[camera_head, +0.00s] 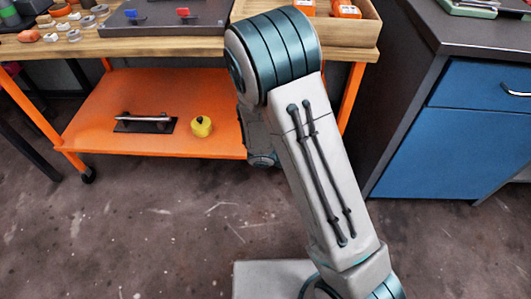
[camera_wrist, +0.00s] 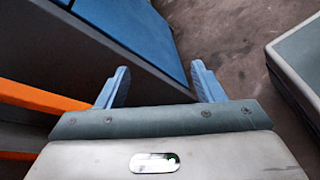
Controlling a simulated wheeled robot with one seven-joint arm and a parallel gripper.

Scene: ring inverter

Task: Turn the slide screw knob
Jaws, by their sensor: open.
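A dark grey board (camera_head: 165,20) lies on the wooden workbench at the top of the head view. It carries a small blue part (camera_head: 134,15) and a small red part (camera_head: 183,12). I cannot tell whether either is the slide screw knob. My gripper (camera_wrist: 160,72) shows in the wrist view with its two blue-grey fingers spread apart and nothing between them. It faces down toward the floor beside a blue cabinet front. In the head view my gripper is hidden behind my arm, which also covers part of the workbench.
The wooden workbench (camera_head: 130,47) has an orange lower shelf (camera_head: 130,90) with a yellow object (camera_head: 201,126) and a dark plate with a bar handle (camera_head: 145,122). A wooden tray (camera_head: 345,35) stands right of my arm. A blue cabinet (camera_head: 440,140) is at right. The floor in front is clear.

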